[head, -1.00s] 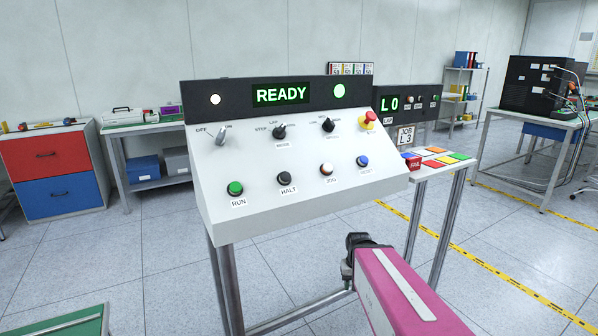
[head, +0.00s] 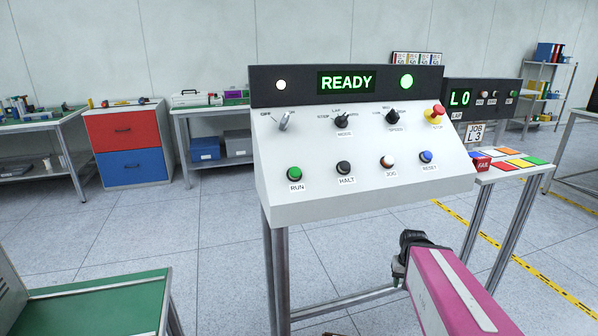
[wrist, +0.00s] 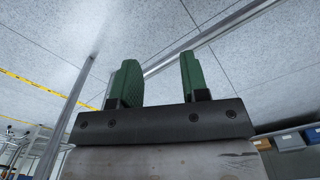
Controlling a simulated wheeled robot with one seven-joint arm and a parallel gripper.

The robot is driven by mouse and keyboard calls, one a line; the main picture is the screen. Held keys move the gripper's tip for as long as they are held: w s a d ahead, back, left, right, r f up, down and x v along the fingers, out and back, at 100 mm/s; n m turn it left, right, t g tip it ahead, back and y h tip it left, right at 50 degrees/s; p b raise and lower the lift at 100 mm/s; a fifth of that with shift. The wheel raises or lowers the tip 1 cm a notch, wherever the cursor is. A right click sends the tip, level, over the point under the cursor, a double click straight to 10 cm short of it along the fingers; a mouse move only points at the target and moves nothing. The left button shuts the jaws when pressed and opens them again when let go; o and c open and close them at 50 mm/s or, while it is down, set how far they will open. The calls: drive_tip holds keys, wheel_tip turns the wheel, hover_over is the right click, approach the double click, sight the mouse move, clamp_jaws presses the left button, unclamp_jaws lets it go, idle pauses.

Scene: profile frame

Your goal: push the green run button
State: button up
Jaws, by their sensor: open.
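The green RUN button (head: 294,173) is at the lower left of the white sloped control panel (head: 320,150) in the head view. The display above it (head: 346,81) reads READY. My pink arm shows at the lower right of the head view, below the panel's front edge; my gripper is not clearly visible there. In the wrist view my gripper (wrist: 160,80) has two green fingers standing apart with nothing between them. Behind them are floor and a metal rail. The button is not in the wrist view.
HALT (head: 344,167), JOG (head: 387,161) and RESET (head: 426,157) buttons share the lower row. A red stop button (head: 435,112) is at upper right. Metal legs (head: 275,270) hold the panel. A green-topped table (head: 100,305) is at lower left. Open floor lies between.

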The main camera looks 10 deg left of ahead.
idle(0.3)
clamp_jaws()
idle(1.6)
